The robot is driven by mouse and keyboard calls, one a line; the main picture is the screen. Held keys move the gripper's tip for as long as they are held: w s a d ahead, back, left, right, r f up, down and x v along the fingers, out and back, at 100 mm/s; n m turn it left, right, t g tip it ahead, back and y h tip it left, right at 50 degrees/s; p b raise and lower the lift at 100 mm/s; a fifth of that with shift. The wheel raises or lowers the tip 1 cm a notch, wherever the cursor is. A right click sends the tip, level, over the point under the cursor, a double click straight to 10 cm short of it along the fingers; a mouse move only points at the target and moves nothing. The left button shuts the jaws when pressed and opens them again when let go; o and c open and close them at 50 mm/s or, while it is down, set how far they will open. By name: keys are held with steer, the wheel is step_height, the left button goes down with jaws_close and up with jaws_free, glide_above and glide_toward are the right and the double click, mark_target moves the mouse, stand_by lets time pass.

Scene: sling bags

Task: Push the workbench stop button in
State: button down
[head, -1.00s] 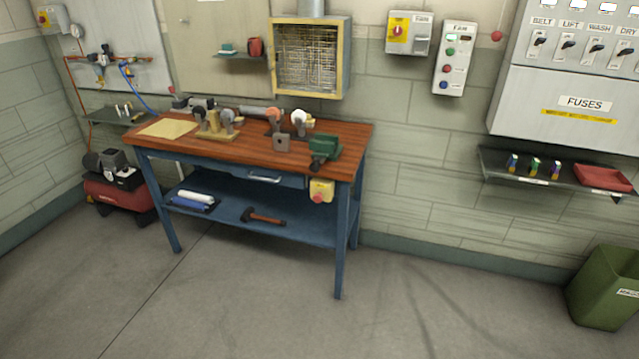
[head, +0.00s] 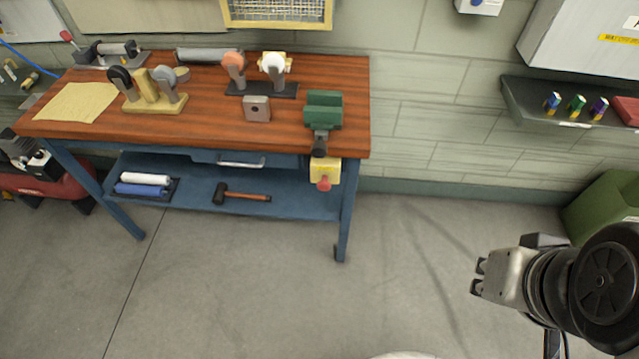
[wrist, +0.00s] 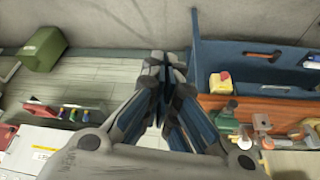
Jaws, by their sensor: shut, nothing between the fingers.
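The stop button is a red knob (head: 323,184) on a yellow box (head: 327,170), fixed to the front of the workbench (head: 190,125) near its right front leg. In the wrist view the red knob (wrist: 224,75) and yellow box (wrist: 220,85) show to the right of the fingers, with the bench upside down. My gripper (head: 475,278) is at the lower right of the head view, in the air, well apart from the button. In the wrist view its fingers (wrist: 163,58) are together and empty. I cannot tell from here how far in the knob sits.
A green vise (head: 323,108) stands on the bench top just above the button box. A blue lower shelf (head: 300,205) holds a hammer (head: 240,194). A wall shelf (head: 540,118) and green bin (head: 605,205) are at the right. Floor in front is clear.

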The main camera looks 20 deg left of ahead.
steer(key=w+d+f+n+g+h+p, duration=0.1)
steer(key=w+d+n+g+h+p, duration=0.15)
steer(key=w+n+h, duration=0.3)
steer(key=w+d+f+n+g+h+p, duration=0.1)
steer(key=w+n+g+h+p, duration=0.2)
steer(key=w, duration=0.4)
steer(key=w+a+f+n+t+h+p, duration=0.45)
steer(key=w+a+f+n+t, duration=0.25)
steer(key=w+a+n+t, duration=0.5)
steer(key=a+f+n+t+y+p, duration=0.2)
steer(key=a+f+n+t+y, duration=0.45)
steer(key=a+f+n, duration=0.55)
steer(key=s+a+f+n+y+p, duration=0.1)
steer(key=s+a+f+n+y, duration=0.2)
steer(key=f, duration=0.4)
steer(key=s+a+f+n+y, duration=0.3)
steer(key=s+a+f+y, duration=0.2)
steer(key=s+f+y, duration=0.2)
steer(key=shift+s+f+y+p, duration=0.35)
steer(key=shift+f+y+p, duration=0.05)
steer(key=shift+f+y, duration=0.1)
